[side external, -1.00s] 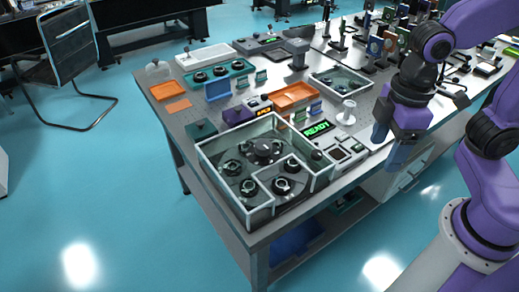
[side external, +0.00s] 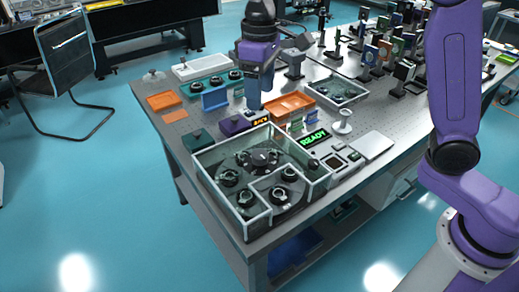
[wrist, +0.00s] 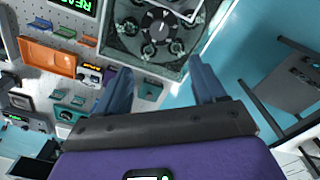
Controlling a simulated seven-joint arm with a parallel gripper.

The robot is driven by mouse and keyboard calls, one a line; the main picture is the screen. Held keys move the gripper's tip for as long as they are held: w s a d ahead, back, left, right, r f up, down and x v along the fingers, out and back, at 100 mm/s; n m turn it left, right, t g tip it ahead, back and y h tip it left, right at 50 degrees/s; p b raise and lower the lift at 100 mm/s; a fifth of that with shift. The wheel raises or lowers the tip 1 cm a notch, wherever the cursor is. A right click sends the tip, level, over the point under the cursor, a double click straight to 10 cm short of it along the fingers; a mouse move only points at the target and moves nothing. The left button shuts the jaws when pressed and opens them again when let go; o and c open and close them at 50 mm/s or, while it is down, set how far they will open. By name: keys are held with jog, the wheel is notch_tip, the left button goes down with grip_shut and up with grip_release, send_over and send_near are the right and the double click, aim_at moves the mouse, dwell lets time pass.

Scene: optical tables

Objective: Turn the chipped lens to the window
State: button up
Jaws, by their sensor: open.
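The glass-walled box (side external: 196,165) stands at the near corner of the table. Inside, several dark round lens mounts (side external: 284,173) sit around a dark dial with a pale pointer (wrist: 160,28), best seen in the wrist view. I cannot tell which lens is chipped or which wall part is the window. My gripper (side external: 254,106) is open and empty, with blue fingers pointing down, behind the box near the orange tray. In the wrist view the gripper (wrist: 158,66) has its fingers apart, with the box ahead of them.
The orange tray (side external: 290,105), a purple block (side external: 234,126) with a lit display and a dark green block (side external: 197,140) lie behind. Optics crowd the back right.

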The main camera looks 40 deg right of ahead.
aim_at(259, 154)
notch_tip(259, 154, down, 17)
jog(key=shift+w+f, duration=0.15)
jog(key=shift+f, duration=0.05)
dwell(0.5)
grip_shut()
